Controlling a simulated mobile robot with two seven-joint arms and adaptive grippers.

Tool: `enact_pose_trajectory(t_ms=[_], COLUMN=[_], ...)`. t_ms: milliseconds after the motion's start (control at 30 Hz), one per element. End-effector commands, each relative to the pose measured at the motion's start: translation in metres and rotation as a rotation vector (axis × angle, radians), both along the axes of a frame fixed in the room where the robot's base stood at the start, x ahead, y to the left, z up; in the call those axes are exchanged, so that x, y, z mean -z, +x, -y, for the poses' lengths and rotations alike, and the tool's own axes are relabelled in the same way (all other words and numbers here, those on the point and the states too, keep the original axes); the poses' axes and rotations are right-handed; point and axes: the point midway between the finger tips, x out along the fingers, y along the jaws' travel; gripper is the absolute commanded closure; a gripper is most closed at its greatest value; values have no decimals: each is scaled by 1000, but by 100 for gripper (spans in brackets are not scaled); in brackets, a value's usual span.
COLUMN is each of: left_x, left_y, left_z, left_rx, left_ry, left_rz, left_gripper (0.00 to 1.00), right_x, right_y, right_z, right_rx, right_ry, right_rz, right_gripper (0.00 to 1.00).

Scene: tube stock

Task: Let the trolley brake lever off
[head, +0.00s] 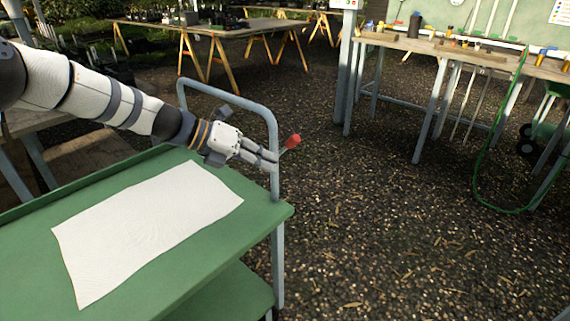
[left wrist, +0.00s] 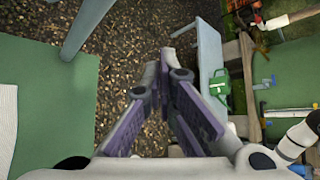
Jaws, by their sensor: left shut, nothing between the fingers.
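The green trolley (head: 262,216) stands at the left with a blue-grey tubular push handle (head: 273,130) at its end. The brake lever shows as a red knob (head: 293,141) by the handle's near post. My left gripper (head: 277,164) is shut and empty, its fingertips at the near post, just below and left of the knob. Whether they touch the lever I cannot tell. In the left wrist view the closed fingers (left wrist: 166,62) point away over gravel, and I cannot make out the knob there. The trolley top (left wrist: 60,105) fills that view's left side. My right gripper is not in view.
A white sheet (head: 145,230) lies on the trolley top. Workbenches (head: 470,55) stand at the back right, with a green hose (head: 478,175) hanging to the ground. A wooden table (head: 205,27) stands at the back. The gravel floor (head: 400,230) right of the trolley is clear.

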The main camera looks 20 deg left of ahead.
Motion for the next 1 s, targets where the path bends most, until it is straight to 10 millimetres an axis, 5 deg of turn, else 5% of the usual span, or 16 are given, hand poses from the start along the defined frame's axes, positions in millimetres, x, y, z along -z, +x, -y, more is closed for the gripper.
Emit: enact_pose_trajectory(t_ms=[267,767,867,1000], left_x=[-17,-13,20,125], left_y=[-16,-18,-32,-99], left_z=[-25,-25,-14,14], left_rx=[2,7,78,417], left_ry=[-1,6,108,457], left_rz=[1,-2,-3,34], left_gripper=[100,100,100,100], right_x=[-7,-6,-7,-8], right_y=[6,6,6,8], right_z=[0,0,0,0], right_rx=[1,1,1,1], right_ry=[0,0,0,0], right_rz=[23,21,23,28], right_gripper=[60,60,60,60])
